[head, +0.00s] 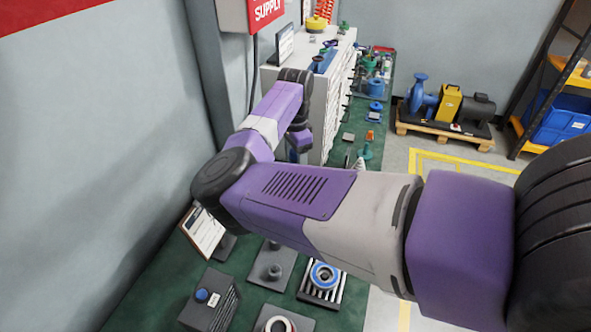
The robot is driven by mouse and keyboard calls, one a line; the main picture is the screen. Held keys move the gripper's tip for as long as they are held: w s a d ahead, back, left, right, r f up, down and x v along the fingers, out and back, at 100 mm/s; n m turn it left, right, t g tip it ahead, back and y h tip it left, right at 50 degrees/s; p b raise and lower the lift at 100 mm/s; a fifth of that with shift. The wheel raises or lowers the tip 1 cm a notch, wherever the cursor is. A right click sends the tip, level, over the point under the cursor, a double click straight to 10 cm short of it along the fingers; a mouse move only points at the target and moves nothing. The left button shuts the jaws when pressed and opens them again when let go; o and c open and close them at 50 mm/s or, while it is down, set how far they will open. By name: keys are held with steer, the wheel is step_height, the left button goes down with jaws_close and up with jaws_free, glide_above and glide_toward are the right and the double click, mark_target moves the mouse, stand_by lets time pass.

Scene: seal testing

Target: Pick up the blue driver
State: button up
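I cannot pick out the blue driver with certainty. A blue object (325,60) lies on top of the light grey cabinet (337,95); it is too small to identify. My purple arm crosses the view and hides much of the bench. The far end of my arm, with my gripper (300,143), is beside the cabinet's near left side. Its fingers are not clear, so I cannot tell whether they are open or hold anything.
The green bench top (160,285) holds a blue ring part (324,275), a grey block with a blue knob (203,295), and a tilted sign (203,232). A blue-and-yellow pump (447,104) stands on a pallet at right. The wall is close on the left.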

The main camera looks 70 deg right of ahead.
steer(key=shift+f, duration=0.1)
jaws_close()
steer(key=shift+r, duration=0.2)
